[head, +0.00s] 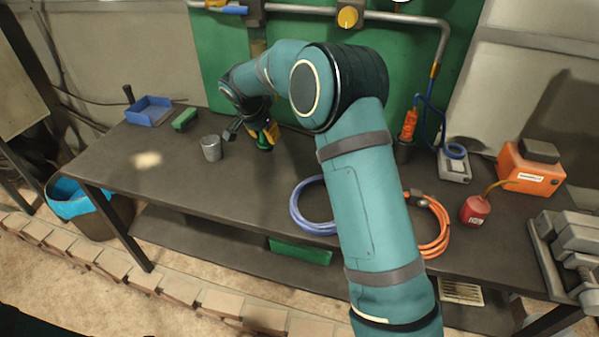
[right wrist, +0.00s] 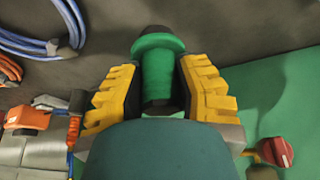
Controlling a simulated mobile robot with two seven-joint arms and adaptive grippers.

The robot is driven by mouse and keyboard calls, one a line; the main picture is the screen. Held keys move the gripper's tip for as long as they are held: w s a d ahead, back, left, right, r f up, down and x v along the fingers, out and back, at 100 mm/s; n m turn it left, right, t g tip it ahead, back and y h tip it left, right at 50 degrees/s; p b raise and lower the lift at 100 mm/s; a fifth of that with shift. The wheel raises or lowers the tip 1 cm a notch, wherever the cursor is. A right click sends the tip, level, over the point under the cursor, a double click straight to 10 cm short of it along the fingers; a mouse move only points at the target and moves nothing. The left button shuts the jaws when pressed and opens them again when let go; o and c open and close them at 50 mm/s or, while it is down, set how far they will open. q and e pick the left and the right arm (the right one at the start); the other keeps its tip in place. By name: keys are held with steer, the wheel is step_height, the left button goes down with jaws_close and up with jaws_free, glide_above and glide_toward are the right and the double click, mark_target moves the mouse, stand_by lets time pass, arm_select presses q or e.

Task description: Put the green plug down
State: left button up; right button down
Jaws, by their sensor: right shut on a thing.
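The green plug (right wrist: 157,68) is a short green cylinder with a wider collar and a dark end. It sits between the yellow ridged fingers of my right gripper (right wrist: 158,92), which is shut on it. In the head view the right gripper (head: 265,138) is over the dark workbench (head: 190,165), near its back edge, and the green plug (head: 263,143) shows at its fingertips. I cannot tell whether the plug touches the bench. My left gripper is not in view.
A grey metal cup (head: 211,148) stands just left of the right gripper. A green block (head: 185,119) and a blue tray (head: 149,111) are farther left. A blue cable coil (head: 300,215) and an orange coil (head: 440,240) lie to the right. The bench's left front is clear.

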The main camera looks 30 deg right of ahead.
step_height(320, 180, down, 10)
steer(key=shift+r+b, duration=0.15)
steer(key=shift+b, duration=0.5)
steer(key=c, duration=0.7)
jaws_free()
steer(key=shift+c, duration=0.2)
steer(key=shift+r, duration=0.2)
steer(key=p+v, duration=0.1)
steer(key=v, duration=1)
steer(key=shift+r, duration=0.3)
